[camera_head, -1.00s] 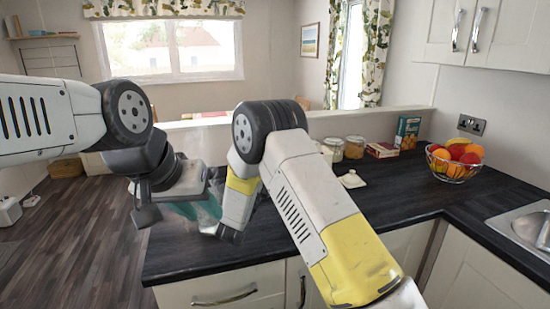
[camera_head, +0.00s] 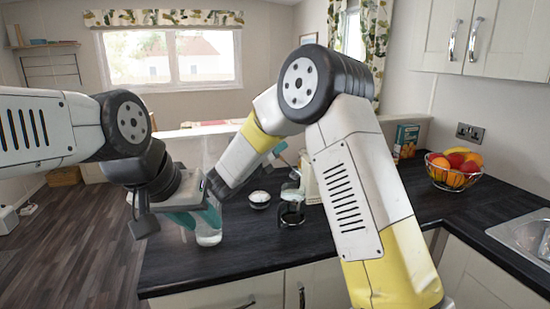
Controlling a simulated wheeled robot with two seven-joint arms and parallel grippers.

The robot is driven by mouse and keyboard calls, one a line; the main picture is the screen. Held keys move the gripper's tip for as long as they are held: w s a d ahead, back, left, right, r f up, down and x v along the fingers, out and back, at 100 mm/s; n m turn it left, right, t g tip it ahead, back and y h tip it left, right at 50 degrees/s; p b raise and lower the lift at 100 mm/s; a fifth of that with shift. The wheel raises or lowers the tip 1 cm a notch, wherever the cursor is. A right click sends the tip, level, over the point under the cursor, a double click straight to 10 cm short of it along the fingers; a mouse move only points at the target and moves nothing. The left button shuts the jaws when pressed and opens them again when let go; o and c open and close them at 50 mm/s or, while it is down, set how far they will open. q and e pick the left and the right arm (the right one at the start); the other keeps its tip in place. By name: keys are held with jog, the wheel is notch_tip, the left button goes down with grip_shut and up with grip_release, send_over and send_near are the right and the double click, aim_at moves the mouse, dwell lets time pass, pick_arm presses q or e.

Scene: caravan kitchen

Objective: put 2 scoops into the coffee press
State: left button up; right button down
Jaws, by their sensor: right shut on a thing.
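The coffee press (camera_head: 292,209), a small glass vessel with a dark frame and handle, stands on the dark counter, partly behind my right arm. My left gripper (camera_head: 196,216), with teal fingers, is low at a clear glass jar (camera_head: 209,236) near the counter's left end. Whether its fingers are closed on the jar is unclear.
A small bowl with white contents (camera_head: 260,198) stands left of the press. A cream container (camera_head: 308,180) is behind it, partly covered by my arm. A box (camera_head: 406,139) and fruit basket (camera_head: 453,172) are to the right. The front counter near the jar is clear.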

jog(key=d+r+m+g+y, duration=0.3)
jog(key=d+r+m+y, duration=0.1)
jog(key=d+m, duration=0.1)
jog(key=shift+w+d+r+m+g, duration=0.3)
jog(key=shift+d+m, duration=0.1)
jog(key=shift+d, duration=0.4)
dwell(0.4)
